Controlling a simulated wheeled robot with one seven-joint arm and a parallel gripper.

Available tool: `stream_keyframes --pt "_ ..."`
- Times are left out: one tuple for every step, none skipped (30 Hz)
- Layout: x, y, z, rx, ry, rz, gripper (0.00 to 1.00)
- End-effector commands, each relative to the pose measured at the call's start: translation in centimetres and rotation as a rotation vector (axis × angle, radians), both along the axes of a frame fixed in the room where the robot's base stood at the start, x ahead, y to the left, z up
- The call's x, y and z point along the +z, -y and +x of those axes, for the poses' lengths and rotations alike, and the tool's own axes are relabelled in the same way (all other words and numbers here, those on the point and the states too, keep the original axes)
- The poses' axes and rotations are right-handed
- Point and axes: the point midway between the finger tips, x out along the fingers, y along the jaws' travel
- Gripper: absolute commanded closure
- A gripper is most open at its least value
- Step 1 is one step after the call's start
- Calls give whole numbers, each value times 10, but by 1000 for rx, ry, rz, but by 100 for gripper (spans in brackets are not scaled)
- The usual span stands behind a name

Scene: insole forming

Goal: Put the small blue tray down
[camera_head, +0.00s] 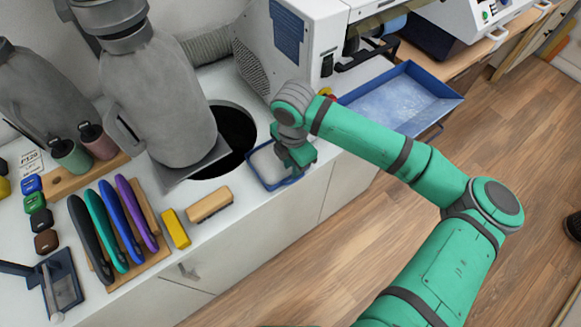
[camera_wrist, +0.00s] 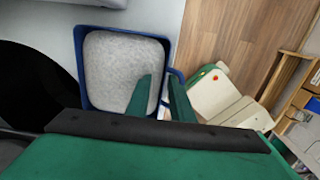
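The small blue tray (camera_head: 260,180) has a blue rim and a pale grey-white filling. It is at the front edge of the white counter, right of the round black opening; I cannot tell whether it touches the counter. In the wrist view, the tray (camera_wrist: 82,72) fills the upper middle, its near edge hidden behind my gripper. My gripper (camera_head: 293,160) is at the tray's right side. Its two fingers (camera_wrist: 160,92) are close together, one inside the tray and one outside, with the right rim between them. It appears shut on that rim.
A grey machine part with a metal plate (camera_head: 195,165) stands left of the black opening (camera_head: 235,135). A wooden brush (camera_head: 209,204) and yellow block (camera_head: 175,229) lie left along the edge.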

Motion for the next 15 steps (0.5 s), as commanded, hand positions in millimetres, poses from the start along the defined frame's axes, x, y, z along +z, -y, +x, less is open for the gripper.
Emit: stream_keyframes --pt "4 0 0 0 1 0 79" --pt "8 0 0 0 2 1 79" --pt "13 -1 0 1 2 1 79" --pt "17 -1 1 1 3 1 79" --pt "23 0 1 1 3 1 79" --pt "30 -1 0 1 2 0 79" --pt "37 -1 1 1 4 2 79" --pt "43 0 1 1 4 0 79" --pt "51 0 0 2 4 0 79" --pt "57 0 0 2 4 0 79" --pt "64 0 1 2 4 0 79" --pt "71 -1 0 2 3 1 79" --pt "77 -1 0 2 3 1 79" --pt "83 -1 0 2 3 0 79" --pt "90 -1 0 2 2 0 79"
